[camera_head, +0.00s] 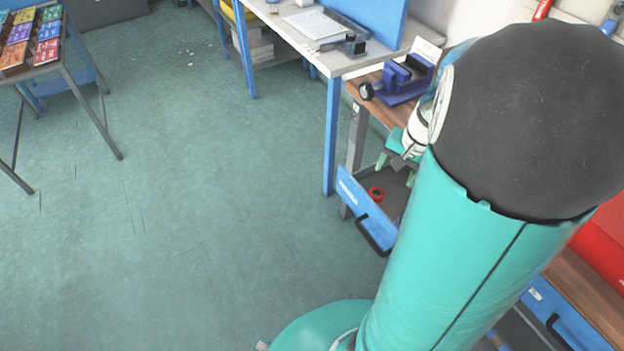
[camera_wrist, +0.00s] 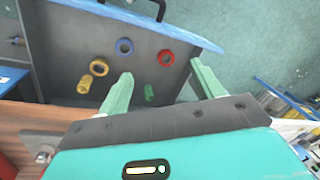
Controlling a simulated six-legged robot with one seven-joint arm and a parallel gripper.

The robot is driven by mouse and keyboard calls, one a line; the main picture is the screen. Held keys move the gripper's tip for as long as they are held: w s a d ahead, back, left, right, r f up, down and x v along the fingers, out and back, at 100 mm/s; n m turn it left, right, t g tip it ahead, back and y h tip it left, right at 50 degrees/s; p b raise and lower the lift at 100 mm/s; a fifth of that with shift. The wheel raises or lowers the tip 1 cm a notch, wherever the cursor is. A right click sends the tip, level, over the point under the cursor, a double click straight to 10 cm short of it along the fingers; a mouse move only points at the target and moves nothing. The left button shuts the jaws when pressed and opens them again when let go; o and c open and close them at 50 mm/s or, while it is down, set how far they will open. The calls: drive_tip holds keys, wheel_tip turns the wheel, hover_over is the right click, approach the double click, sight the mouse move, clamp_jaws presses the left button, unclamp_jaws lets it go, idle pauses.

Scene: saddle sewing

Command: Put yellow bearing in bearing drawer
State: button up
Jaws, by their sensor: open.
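The open drawer (camera_head: 362,208) has a blue front and a dark grey inside; it also shows in the wrist view (camera_wrist: 60,45). Yellow ring-like pieces (camera_wrist: 98,68) lie in it near the left; whether they are one or two bearings is unclear. A blue ring (camera_wrist: 124,46), a red ring (camera_wrist: 166,58) and a small green piece (camera_wrist: 149,91) lie there too. My gripper (camera_wrist: 161,70) is open over the drawer, its pale green fingers apart with nothing held. The yellow pieces are left of the fingers. In the head view, my gripper (camera_head: 396,169) is partly hidden by my arm.
A wooden bench (camera_head: 372,100) with a blue vise (camera_head: 405,78) stands above the drawer. A second blue drawer front (camera_head: 565,315) is at lower right. A white-topped table (camera_head: 310,35) stands behind, and a rack of coloured boxes (camera_head: 30,40) at far left. The green floor between is clear.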

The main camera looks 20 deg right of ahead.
drive_tip(key=s+a+r+n+t, duration=0.1)
drive_tip(key=a+r+n, duration=0.4)
drive_tip(key=a, duration=0.7)
drive_tip(key=s+a+r+n+t, duration=0.2)
drive_tip(key=s+a+r+n, duration=0.2)
drive_tip(key=a+r, duration=0.5)
drive_tip(key=a+n, duration=0.1)
drive_tip(key=a, duration=0.2)
drive_tip(key=shift+s+a+r+t+h, duration=0.15)
drive_tip(key=shift+a+r+t+h, duration=0.15)
drive_tip(key=shift+a+r+h, duration=0.1)
drive_tip(key=shift+s+d, duration=0.1)
